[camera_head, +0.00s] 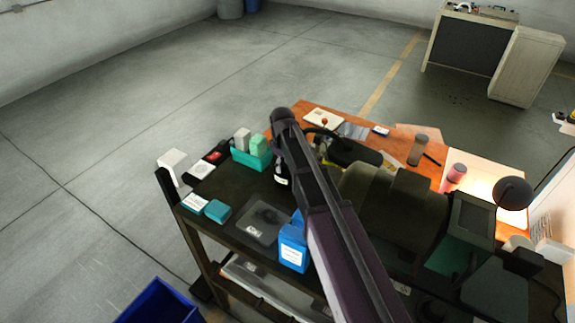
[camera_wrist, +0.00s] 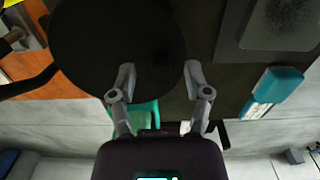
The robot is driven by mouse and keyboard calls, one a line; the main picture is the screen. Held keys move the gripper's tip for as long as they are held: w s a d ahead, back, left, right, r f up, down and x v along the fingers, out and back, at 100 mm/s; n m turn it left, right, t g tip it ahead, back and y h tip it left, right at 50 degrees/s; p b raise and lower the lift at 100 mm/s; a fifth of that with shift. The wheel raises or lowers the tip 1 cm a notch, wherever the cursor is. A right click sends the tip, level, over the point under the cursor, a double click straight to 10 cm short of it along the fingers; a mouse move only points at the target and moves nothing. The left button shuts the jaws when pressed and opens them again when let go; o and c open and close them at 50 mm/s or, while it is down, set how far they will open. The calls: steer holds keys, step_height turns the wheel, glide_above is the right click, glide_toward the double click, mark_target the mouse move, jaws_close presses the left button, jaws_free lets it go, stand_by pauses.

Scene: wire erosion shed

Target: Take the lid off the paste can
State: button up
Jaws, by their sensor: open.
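A large dark round top (camera_wrist: 100,40), which looks like the lid of the paste can, fills the upper left of the wrist view. My gripper (camera_wrist: 160,74) is open in the wrist view. Its left fingertip overlaps the disc, and its right fingertip is by the disc's right edge. I cannot tell the height gap, and nothing is visibly gripped. In the head view a black container with a white label (camera_head: 281,181) stands beside my arm, partly hidden; I cannot tell if it is the paste can. My gripper cannot be made out there.
A teal holder (camera_head: 251,158) with blocks, a blue container (camera_head: 293,246), a grey tray (camera_head: 259,222) and small teal boxes (camera_head: 217,211) crowd the dark cart top. An orange bench (camera_head: 310,127) with tools lies behind. A blue bin (camera_head: 160,305) stands on the floor, otherwise open at left.

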steer(key=shift+c, duration=0.2)
jaws_close()
steer(key=shift+r, duration=0.15)
stand_by(0.4)
step_height(320, 180, up, 4)
steer(key=p, duration=0.4)
steer(key=shift+f, duration=0.25)
steer(key=s+a, duration=0.3)
steer(key=s, duration=0.4)
steer(key=s+a+r+p, duration=0.1)
steer(key=s+a, duration=0.3)
steer(key=s, duration=0.3)
steer(key=shift+s, duration=0.2)
steer(key=shift+r, duration=0.1)
